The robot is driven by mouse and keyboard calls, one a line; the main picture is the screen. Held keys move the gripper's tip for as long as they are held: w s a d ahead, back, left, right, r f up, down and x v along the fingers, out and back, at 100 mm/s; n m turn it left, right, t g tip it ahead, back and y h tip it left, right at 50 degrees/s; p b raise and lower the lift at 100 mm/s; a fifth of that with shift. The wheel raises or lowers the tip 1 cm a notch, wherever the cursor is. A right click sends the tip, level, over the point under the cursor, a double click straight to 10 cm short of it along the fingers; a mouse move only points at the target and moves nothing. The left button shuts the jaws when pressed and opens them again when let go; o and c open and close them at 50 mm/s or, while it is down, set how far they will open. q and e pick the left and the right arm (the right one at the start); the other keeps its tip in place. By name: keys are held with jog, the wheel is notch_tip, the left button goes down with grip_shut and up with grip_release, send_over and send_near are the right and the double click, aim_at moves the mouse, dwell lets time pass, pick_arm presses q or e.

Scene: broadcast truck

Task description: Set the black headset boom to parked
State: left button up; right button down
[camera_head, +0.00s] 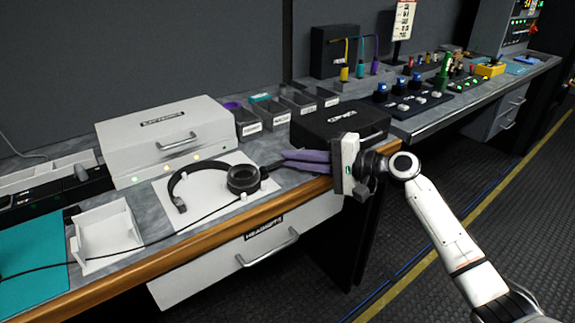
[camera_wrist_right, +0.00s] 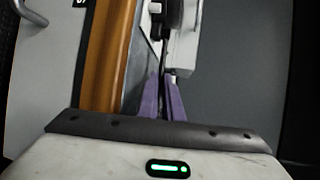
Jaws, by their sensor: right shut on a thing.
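The black headset (camera_head: 243,179) lies on a white plate (camera_head: 212,208) on the bench, its headband arching to the left of the round ear cup. Its thin dark boom (camera_head: 270,168) sticks out from the ear cup to the right. My right gripper (camera_head: 284,161) reaches in from the right with its purple fingers shut on the boom, near the ear cup. In the right wrist view the purple fingers (camera_wrist_right: 163,76) point ahead to the dark headset (camera_wrist_right: 170,14), close together around the thin boom. My left gripper is not in view.
A white case (camera_head: 165,140) stands behind the headset, and a black case (camera_head: 340,125) stands behind my fingers. Grey bins (camera_head: 272,115) are between them. A white tray (camera_head: 105,232) lies to the left, with a cable across it. The wooden bench edge (camera_head: 215,243) runs in front.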

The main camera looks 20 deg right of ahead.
jog(key=c, duration=2.2)
grip_release()
jog(key=v, duration=1)
jog(key=shift+s+d+r, duration=0.1)
jog(key=shift+r, duration=0.05)
